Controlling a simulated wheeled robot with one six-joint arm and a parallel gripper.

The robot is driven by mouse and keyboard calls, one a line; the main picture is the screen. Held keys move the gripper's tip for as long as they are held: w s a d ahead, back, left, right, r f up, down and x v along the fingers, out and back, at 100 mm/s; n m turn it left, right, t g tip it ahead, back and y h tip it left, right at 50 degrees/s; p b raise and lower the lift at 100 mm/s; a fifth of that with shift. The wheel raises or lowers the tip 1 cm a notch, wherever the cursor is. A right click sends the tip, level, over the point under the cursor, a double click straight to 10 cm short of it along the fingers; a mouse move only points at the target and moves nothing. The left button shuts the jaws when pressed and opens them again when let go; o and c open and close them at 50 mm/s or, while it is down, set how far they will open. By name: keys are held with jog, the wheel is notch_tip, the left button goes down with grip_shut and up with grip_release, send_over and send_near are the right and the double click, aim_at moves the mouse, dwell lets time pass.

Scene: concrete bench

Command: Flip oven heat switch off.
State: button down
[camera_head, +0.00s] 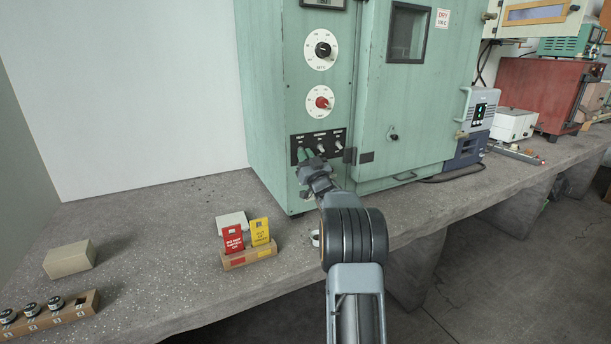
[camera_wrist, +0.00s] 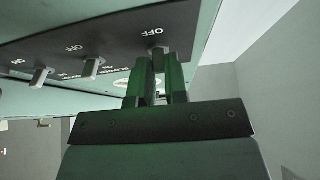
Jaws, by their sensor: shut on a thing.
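A black switch panel (camera_head: 328,139) sits low on the front of the green oven (camera_head: 266,90), with three toggle switches in a row. My gripper (camera_head: 305,157) is at the leftmost switch. In the wrist view the fingers (camera_wrist: 157,66) are shut on that switch's lever (camera_wrist: 158,54), under an "OFF" label. The lever is mostly hidden between the fingers. The middle switch (camera_wrist: 93,67) and the far switch (camera_wrist: 41,76) stand free. The label naming the held switch is too small to read in the head view, and its lever position cannot be told.
A black-knob dial (camera_head: 323,50) and a red-knob dial (camera_head: 321,102) are above the panel. The oven door (camera_head: 392,100) is shut. Red and yellow cards (camera_head: 232,240) stand in a holder on the concrete bench (camera_head: 150,225). A beige block (camera_head: 69,260) lies further left.

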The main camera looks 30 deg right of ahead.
jog(key=f+t+b, duration=0.1)
jog(key=t+b, duration=0.1)
jog(key=b, duration=0.3)
jog(key=shift+w, duration=0.15)
jog(key=shift+r+t+b, duration=0.1)
jog(key=shift+t+b, duration=0.2)
jog(key=shift+b, duration=0.15)
jog(key=c, duration=1.1)
grip_release()
jog(key=shift+c, duration=0.2)
jog(key=v, duration=1.3)
jog(key=shift+s+f, duration=0.25)
jog(key=shift+s, duration=0.1)
jog(key=shift+a, duration=0.1)
